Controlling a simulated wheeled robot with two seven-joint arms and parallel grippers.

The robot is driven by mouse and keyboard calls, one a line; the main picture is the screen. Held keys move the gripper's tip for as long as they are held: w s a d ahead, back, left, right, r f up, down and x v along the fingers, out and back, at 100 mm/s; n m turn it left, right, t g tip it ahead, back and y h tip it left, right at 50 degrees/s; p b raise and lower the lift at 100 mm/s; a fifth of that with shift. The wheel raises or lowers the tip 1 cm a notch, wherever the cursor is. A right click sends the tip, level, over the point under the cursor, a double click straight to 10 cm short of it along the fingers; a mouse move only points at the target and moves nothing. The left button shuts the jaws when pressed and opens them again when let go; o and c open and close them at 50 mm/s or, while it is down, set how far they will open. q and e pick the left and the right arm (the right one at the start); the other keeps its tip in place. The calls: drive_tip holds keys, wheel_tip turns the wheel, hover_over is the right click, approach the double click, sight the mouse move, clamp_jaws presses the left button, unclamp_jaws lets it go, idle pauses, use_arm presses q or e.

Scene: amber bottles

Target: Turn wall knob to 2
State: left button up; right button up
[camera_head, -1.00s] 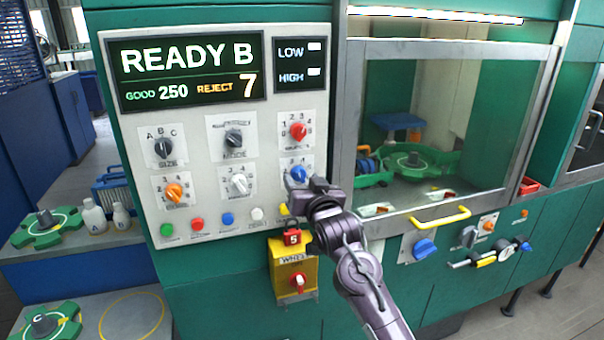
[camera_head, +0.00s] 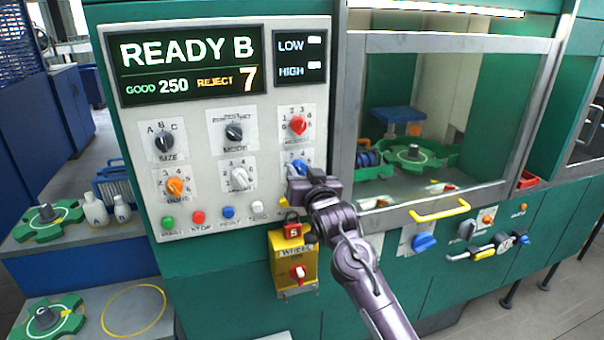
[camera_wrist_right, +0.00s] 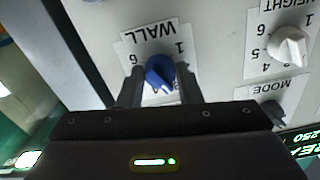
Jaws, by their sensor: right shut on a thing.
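The blue wall knob (camera_head: 299,167) is at the lower right of the white control panel (camera_head: 215,52), partly hidden by my right gripper (camera_head: 297,177). In the right wrist view the knob (camera_wrist_right: 160,71) sits upside down under its WALL label, between the two dark fingers of my right gripper (camera_wrist_right: 160,90). The fingers are shut on it. Digits 1 and 6 show beside it; the fingers cover the lower part of the dial, and I cannot tell which digit the knob points to. My left gripper is not in view.
A yellow box with a red padlock (camera_head: 292,230) hangs below. A window with a yellow handle (camera_head: 440,213) is to the right.

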drive_tip(key=shift+n, duration=0.3)
drive_tip(key=n+b, duration=0.1)
drive_tip(key=n, duration=0.3)
drive_tip(key=shift+n, duration=0.3)
drive_tip(key=n+b, duration=0.1)
drive_tip(key=n, duration=0.3)
drive_tip(key=shift+b, duration=0.35)
drive_tip(key=shift+n, duration=0.3)
drive_tip(key=o, duration=1)
drive_tip(key=shift+c, duration=0.2)
